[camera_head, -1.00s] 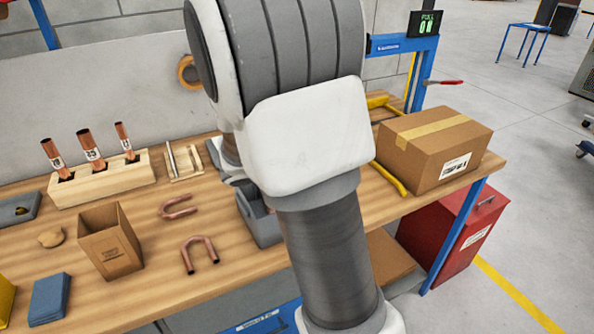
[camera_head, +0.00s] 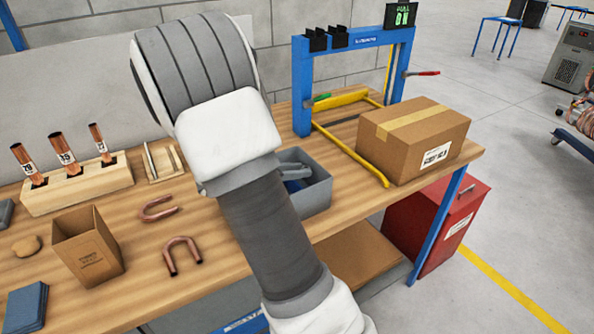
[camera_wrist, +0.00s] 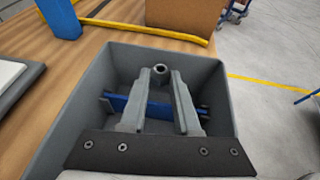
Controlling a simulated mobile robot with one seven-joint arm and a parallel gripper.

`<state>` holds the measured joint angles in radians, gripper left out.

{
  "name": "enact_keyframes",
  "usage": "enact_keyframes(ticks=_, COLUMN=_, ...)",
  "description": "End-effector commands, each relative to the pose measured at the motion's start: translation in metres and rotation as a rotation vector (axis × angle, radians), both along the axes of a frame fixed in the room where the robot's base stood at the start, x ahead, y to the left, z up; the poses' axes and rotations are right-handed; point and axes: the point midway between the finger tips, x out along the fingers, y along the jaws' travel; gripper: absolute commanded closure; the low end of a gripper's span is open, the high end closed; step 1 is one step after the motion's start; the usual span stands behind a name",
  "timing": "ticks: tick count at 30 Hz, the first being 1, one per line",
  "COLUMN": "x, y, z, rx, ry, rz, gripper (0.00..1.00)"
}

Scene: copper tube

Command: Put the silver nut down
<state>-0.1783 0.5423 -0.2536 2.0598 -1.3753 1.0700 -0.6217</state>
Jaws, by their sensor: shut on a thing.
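My gripper (camera_wrist: 162,80) points down into a grey bin (camera_wrist: 78,105) in the wrist view. Its two fingers are shut on the silver nut (camera_wrist: 160,70), a small grey ring at the fingertips. A blue bar-like thing (camera_wrist: 150,106) lies in the bin below the fingers. In the head view the bin (camera_head: 316,197) stands on the workbench beside my arm, with part of my gripper (camera_head: 294,171) over it. The nut is not visible in the head view. Whether the nut touches the bin floor I cannot tell.
A cardboard box (camera_head: 410,140) and a blue frame (camera_head: 302,90) with yellow bars stand right of and behind the bin. Bent copper tubes (camera_head: 182,255), an open carton (camera_head: 85,250) and a wooden tube rack (camera_head: 80,188) are to the left.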

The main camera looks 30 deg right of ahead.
Motion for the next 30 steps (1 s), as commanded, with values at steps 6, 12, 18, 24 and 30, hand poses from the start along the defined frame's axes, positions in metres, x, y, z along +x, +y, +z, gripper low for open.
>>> enact_keyframes(ticks=6, x=0.000, y=0.000, z=-0.006, rx=0.000, ry=0.001, rz=0.000, gripper=1.00)
enact_keyframes(ticks=12, x=0.000, y=0.000, z=-0.012, rx=0.000, ry=0.001, rz=0.000, gripper=1.00)
enact_keyframes(ticks=18, x=0.000, y=0.000, z=-0.012, rx=0.000, ry=0.001, rz=0.000, gripper=0.55)
enact_keyframes(ticks=24, x=0.000, y=0.000, z=-0.012, rx=0.000, ry=0.000, rz=0.000, gripper=0.40)
enact_keyframes(ticks=30, x=0.000, y=0.000, z=-0.010, rx=0.000, ry=0.000, rz=0.000, gripper=0.40)
